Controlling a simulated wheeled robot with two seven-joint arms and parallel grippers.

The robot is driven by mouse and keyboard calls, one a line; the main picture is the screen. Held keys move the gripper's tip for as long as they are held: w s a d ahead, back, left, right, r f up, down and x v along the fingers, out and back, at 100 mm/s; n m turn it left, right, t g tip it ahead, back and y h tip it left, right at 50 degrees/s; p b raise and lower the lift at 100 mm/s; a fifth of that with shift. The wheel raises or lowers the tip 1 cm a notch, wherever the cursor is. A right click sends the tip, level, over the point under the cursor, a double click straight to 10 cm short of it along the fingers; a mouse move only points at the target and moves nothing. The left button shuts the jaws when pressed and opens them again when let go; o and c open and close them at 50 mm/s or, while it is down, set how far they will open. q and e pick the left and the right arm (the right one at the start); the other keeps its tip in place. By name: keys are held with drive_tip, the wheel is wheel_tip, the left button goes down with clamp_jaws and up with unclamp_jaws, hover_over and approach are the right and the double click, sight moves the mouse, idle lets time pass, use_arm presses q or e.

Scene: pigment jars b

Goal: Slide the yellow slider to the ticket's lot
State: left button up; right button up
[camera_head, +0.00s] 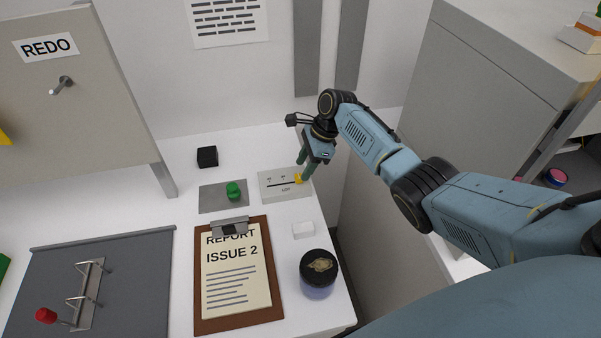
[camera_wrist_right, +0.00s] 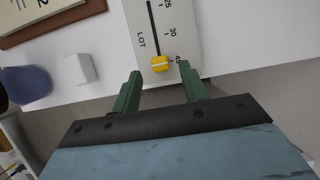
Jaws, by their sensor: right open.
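The yellow slider (camera_head: 298,178) sits at the right end of the slot on a pale box (camera_head: 270,190) marked LOT. In the right wrist view the yellow slider (camera_wrist_right: 160,64) is beside the last mark, which seems to read 45; the other marks look like 25 and 30. My right gripper (camera_head: 304,168) is over that end of the box. Its green fingers (camera_wrist_right: 160,72) are open on both sides of the slider, with gaps showing. I see no readable lot number on a ticket. My left gripper is not in view.
A clipboard (camera_head: 203,310) reading REPORT ISSUE 2 lies in front of the box. A green knob (camera_head: 233,190) on a grey plate is left of it. A white block (camera_head: 303,230) and a dark-lidded jar (camera_head: 319,268) stand nearer. The table's right edge is close.

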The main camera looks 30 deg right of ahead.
sight(299, 176)
drive_tip(key=shift+x, duration=1.15)
drive_tip(key=shift+a+f, duration=0.2)
drive_tip(key=shift+f, duration=0.2)
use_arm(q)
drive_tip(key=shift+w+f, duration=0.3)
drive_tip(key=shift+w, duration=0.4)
use_arm(e)
clamp_jaws()
